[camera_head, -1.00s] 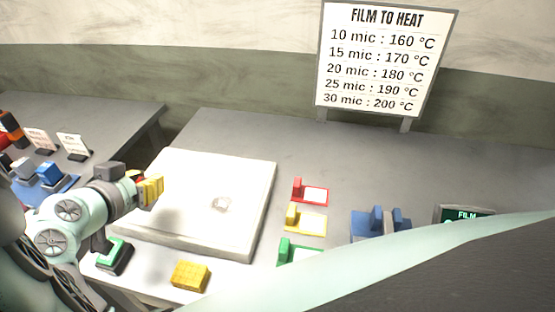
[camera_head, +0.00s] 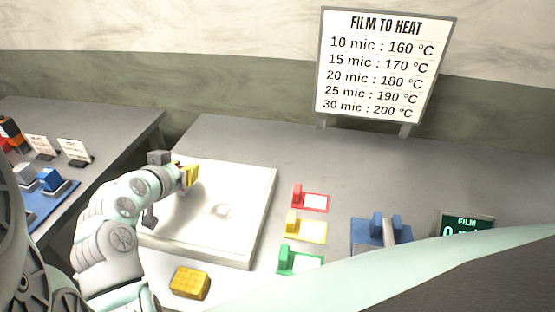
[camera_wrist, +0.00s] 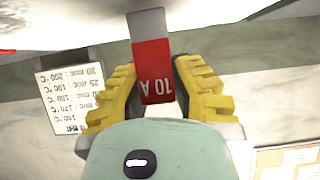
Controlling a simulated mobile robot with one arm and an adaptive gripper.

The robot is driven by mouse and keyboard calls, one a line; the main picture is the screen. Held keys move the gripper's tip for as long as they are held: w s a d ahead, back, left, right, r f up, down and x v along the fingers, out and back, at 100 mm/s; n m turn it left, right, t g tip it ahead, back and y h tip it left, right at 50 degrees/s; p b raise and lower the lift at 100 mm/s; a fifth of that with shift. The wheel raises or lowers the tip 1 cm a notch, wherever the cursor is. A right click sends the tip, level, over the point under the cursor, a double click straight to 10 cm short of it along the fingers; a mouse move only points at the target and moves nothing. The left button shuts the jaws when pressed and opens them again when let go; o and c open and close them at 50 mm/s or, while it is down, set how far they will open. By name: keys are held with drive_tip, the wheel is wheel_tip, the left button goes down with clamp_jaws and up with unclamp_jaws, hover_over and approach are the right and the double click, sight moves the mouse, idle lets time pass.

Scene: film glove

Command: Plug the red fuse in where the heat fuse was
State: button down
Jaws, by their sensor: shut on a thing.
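My gripper (camera_head: 187,173) has yellow fingers and is over the white slab in the head view. In the wrist view my gripper (camera_wrist: 158,90) is shut on the red fuse (camera_wrist: 153,72). The fuse reads "10 A", upside down in that view, and has a grey-white end pointing away from the palm. In the head view the fuse is mostly hidden by the fingers. A blue panel (camera_head: 47,207) on the left table bears a whitish block (camera_head: 25,175) and a blue block (camera_head: 52,180). I cannot tell which place there is the heat fuse's.
The white slab (camera_head: 245,200) fills the near table's left part. A yellow block (camera_head: 190,283) lies in front. Red (camera_head: 297,194), yellow (camera_head: 292,222) and green (camera_head: 285,260) pieces stand on cards, beside a blue device (camera_head: 365,233). Two small signs (camera_head: 74,151) stand on the left table.

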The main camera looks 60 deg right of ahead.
drive_tip(key=shift+f, duration=0.35)
drive_tip(key=shift+f, duration=0.15)
drive_tip(key=c, duration=1)
unclamp_jaws()
drive_tip(key=shift+r, duration=0.2)
drive_tip(key=shift+a+r, duration=0.15)
drive_tip(key=shift+a, duration=0.2)
drive_tip(key=shift+p+v, duration=1.3)
drive_tip(key=shift+v, duration=4.35)
